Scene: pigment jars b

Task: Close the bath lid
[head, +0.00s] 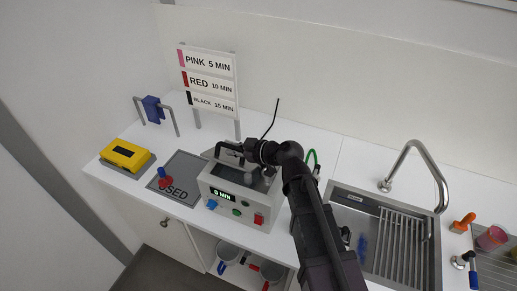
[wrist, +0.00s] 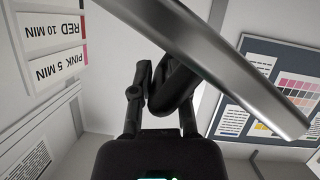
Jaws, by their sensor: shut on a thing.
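The bath is a pale box (head: 237,205) on the counter with a "0 MIN" display and coloured controls on its front. Its top looks open, with a dark inside partly hidden by my arm. My gripper (head: 230,151) is over the back of the bath's top. In the wrist view, my dark fingers (wrist: 160,88) are shut at a grey metal bar (wrist: 225,65), which looks like the lid's handle. The lid itself is mostly hidden, so its exact angle cannot be told.
The sink (head: 350,199) and its tall tap (head: 436,172) are to the right. A "USED" mat (head: 190,165) with a red-and-blue item and a yellow device (head: 127,154) are left. A sign board (head: 209,62) stands behind.

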